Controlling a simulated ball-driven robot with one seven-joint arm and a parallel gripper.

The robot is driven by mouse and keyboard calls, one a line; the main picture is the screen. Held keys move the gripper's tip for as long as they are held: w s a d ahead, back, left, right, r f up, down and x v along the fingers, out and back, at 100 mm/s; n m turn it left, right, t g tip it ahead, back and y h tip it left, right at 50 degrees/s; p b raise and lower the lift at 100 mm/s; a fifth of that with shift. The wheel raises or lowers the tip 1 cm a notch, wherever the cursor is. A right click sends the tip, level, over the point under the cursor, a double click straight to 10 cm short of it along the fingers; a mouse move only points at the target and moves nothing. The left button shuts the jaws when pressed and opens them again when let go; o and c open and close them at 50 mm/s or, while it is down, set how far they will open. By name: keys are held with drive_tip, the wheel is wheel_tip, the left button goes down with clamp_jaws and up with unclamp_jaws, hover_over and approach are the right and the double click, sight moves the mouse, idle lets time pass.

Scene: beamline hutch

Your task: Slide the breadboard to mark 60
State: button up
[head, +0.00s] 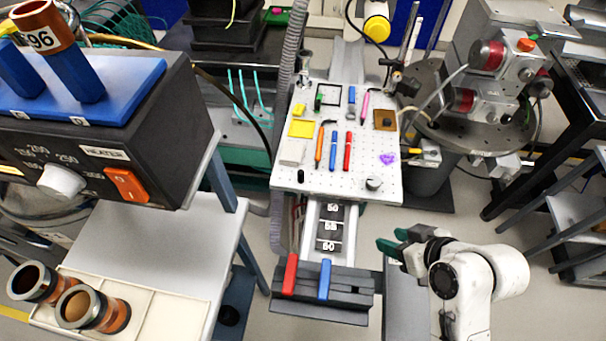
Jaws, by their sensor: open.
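The white perforated breadboard (338,184) sits on a rail in the middle of the head view. Its front edge lies just behind the plate marked 50 (332,208). Nearer to me on the rail come a plate that seems to read 55 (330,226) and the plate marked 60 (328,246). My gripper (390,246), with green fingertips, is open and empty. It is to the right of the rail, about level with mark 60, and apart from the breadboard.
Pens, a yellow pad (301,128) and a knob (374,184) are on the breadboard. A dark block with red (290,275) and blue (324,280) handles stands at the rail's near end. A heater box (100,140) is left; a round instrument table (425,100) is right.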

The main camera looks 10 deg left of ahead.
sight(303, 173)
drive_tip(key=w+a+r+n+t+y+b, duration=0.1)
drive_tip(key=w+a+r+n+y+b, duration=0.2)
drive_tip(key=a, duration=0.4)
drive_tip(key=w+a+r+n+t+y, duration=0.1)
drive_tip(key=w+a+r+y, duration=0.15)
drive_tip(key=w+a, duration=0.35)
drive_tip(key=x, duration=0.7)
drive_tip(key=s+x, duration=0.1)
drive_tip(key=x, duration=0.2)
drive_tip(key=shift+w+a+f, duration=0.2)
drive_tip(key=shift+a, duration=0.25)
clamp_jaws()
